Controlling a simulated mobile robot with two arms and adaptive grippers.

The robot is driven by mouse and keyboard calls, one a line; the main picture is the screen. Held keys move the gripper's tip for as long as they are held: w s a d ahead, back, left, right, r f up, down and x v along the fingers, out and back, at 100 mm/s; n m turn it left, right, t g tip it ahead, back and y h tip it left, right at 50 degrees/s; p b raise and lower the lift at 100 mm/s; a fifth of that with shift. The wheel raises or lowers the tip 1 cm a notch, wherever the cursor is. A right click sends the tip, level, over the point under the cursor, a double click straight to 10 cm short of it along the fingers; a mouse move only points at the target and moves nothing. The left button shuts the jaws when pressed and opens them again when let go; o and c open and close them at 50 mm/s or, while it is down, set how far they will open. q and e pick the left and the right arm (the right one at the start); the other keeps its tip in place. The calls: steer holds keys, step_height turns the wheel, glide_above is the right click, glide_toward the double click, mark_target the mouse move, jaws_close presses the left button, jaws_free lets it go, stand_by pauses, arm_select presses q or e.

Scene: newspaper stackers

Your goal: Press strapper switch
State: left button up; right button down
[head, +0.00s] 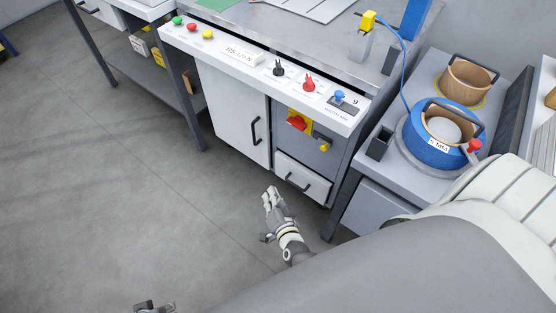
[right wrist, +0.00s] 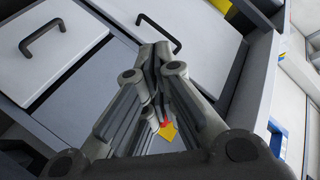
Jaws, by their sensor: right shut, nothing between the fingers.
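A sloped white control panel (head: 262,69) runs along the bench front. It carries a black knob (head: 279,69), a red knob (head: 308,83) and a blue switch (head: 340,97) on a dark plate at its right end. The small labels are too blurred to tell which one is the strapper switch. My right gripper (head: 270,196) is shut and empty, below the panel and in front of the cabinet, apart from the switches. Its closed fingers fill the middle of the right wrist view (right wrist: 155,52). My left gripper (head: 154,306) only just shows at the bottom edge.
Below the panel are a white door (head: 233,108), a red-and-yellow rotary switch (head: 298,122) and a drawer (head: 301,177) with a protruding handle. A side table at right holds a blue strap reel (head: 434,140) and a brown roll (head: 466,82). Grey floor (head: 110,180) is clear at left.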

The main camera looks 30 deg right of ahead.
arm_select(q)
step_height(320, 180, up, 4)
steer(key=p, duration=0.3)
arm_select(e)
steer(key=s+a+f+n+g+y, duration=0.3)
steer(key=s+f+n+g, duration=0.1)
steer(key=s+f, duration=0.4)
steer(key=shift+s+n, duration=0.7)
steer(key=shift+n, duration=0.2)
arm_select(q)
steer(key=shift+f, duration=0.1)
